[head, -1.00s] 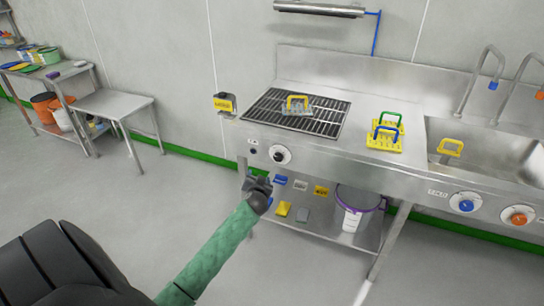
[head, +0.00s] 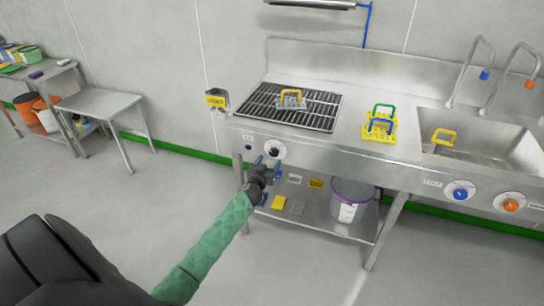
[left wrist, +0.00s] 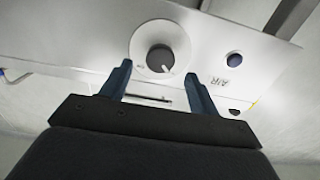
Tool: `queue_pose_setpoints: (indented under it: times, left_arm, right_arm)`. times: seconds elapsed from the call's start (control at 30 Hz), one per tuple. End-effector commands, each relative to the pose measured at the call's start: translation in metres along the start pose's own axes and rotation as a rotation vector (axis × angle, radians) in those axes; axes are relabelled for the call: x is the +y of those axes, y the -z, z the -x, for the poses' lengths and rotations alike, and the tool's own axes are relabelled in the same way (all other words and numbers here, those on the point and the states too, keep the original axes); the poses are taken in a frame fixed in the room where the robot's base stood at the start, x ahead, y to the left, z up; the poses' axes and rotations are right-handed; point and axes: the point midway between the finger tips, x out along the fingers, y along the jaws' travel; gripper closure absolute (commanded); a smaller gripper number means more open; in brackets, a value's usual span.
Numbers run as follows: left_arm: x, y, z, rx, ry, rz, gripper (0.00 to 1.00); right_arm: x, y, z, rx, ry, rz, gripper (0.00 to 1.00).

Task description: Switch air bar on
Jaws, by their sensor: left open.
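The air bar (head: 310,3) is a metal bar on the wall above the bench, cut by the top edge of the head view, with a blue hose (head: 367,25) at its right. A dark knob on a white round dial (head: 275,149) sits on the bench's front panel; the left wrist view shows the knob (left wrist: 160,58) with a light pointer mark and an "AIR" label (left wrist: 227,84) beside it. My left gripper (head: 268,164) is open and empty just below the dial. In the left wrist view its fingertips (left wrist: 158,75) lie either side of the dial's lower part, apparently short of the knob.
A small dark blue button (left wrist: 235,60) is beside the dial. On the bench are a grated section (head: 330,110) and handled yellow blocks (head: 379,134). A sink (head: 500,145) is at right. A bucket (head: 350,205) stands on the lower shelf (head: 320,213).

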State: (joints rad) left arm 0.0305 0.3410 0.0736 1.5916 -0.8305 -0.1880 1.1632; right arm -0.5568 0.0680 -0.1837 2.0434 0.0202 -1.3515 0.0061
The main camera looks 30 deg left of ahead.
Motion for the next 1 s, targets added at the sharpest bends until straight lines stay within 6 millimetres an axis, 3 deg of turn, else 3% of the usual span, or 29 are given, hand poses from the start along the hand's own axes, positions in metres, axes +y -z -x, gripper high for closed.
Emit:
queue_pose_setpoints:
  times: [0.3, 0.73, 0.97, 1.0]
  left_arm:
    - [0.000, 0.001, -0.035, 0.000, 0.001, 0.000, 0.39]
    - [0.000, -0.001, -0.042, -0.001, 0.000, 0.000, 0.39]
    - [0.000, -0.001, -0.042, -0.001, 0.000, 0.000, 0.82]
    - [0.000, -0.001, -0.042, -0.001, 0.000, 0.000, 0.83]
  right_arm:
    - [0.003, -0.007, -0.027, -0.004, -0.004, 0.000, 0.64]
    - [0.004, -0.009, -0.034, -0.004, -0.004, 0.000, 0.64]
    - [0.003, -0.010, -0.034, -0.005, -0.004, 0.000, 0.64]
    - [0.003, -0.010, -0.034, -0.005, -0.004, 0.000, 0.64]
